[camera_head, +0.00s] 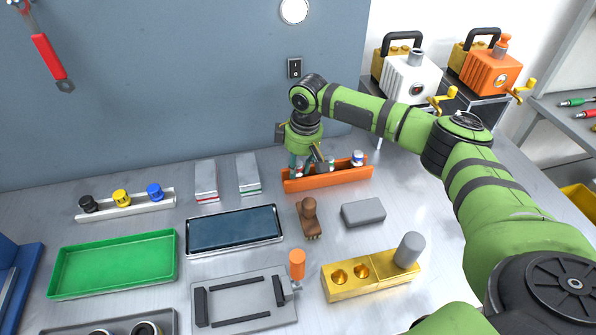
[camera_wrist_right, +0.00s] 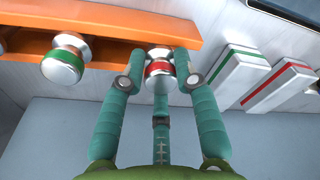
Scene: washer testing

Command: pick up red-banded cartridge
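The red-banded cartridge (camera_wrist_right: 158,69) is silver with a red band. In the right wrist view it is between the fingertips of my right gripper (camera_wrist_right: 160,75), which flank it closely and look shut on it. In the head view my right gripper (camera_head: 305,158) points down at the left end of the orange rack (camera_head: 335,180), hiding most of that cartridge. I cannot tell whether the cartridge is clear of the rack. A green-banded cartridge (camera_wrist_right: 62,66) stands beside it. My left gripper is not in view.
A blue-banded cartridge (camera_head: 358,157) stands at the rack's right end. Two pale blocks (camera_head: 205,179) (camera_head: 248,173) lie left of the rack. A brown brush (camera_head: 309,217), a grey block (camera_head: 363,212) and a dark blue tray (camera_head: 234,229) lie in front. The wall is close behind.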

